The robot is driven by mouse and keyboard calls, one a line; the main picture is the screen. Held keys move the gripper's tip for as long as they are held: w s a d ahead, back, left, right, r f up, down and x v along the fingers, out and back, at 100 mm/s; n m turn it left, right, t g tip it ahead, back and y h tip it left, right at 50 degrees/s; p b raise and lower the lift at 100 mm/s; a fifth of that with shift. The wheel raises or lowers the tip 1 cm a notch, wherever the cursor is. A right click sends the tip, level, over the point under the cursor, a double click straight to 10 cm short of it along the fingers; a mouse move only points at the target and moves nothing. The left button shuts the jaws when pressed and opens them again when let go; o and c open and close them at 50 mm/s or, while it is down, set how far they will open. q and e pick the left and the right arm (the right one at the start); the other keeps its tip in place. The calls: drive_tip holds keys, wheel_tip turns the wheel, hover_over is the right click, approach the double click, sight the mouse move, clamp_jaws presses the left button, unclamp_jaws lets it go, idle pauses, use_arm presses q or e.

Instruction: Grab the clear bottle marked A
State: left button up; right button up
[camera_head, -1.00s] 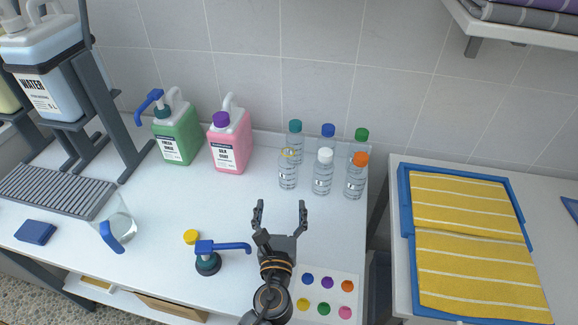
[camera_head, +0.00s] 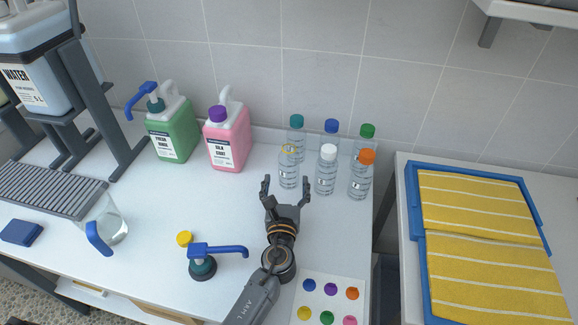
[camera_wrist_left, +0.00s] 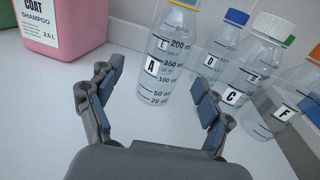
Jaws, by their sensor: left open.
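The clear bottle marked A (camera_head: 289,172) stands upright at the front left of a group of clear bottles, with a yellow ring at its neck. In the left wrist view, bottle A (camera_wrist_left: 158,82) shows its label and volume marks, with its top cut off. An E label shows beside its A label, perhaps through the clear wall. My left gripper (camera_head: 286,184) is open and empty, just in front of bottle A. In the left wrist view, the left gripper (camera_wrist_left: 156,85) has its fingers spread with the bottle ahead between them, not gripped. My right gripper is out of view.
The white-capped bottle (camera_head: 326,175) and orange-capped bottle (camera_head: 360,180) stand close on the right, with more bottles behind. A pink jug (camera_head: 227,140) stands left. A blue-topped pump (camera_head: 203,262), yellow cap (camera_head: 185,239) and colour-dot card (camera_head: 328,300) lie nearer.

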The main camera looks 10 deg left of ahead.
sight(288, 176)
use_arm(q)
drive_tip(key=w, duration=0.5)
drive_tip(key=shift+w+a+r, duration=0.1)
drive_tip(key=shift+w+a, duration=0.1)
drive_tip(key=c, duration=1.2)
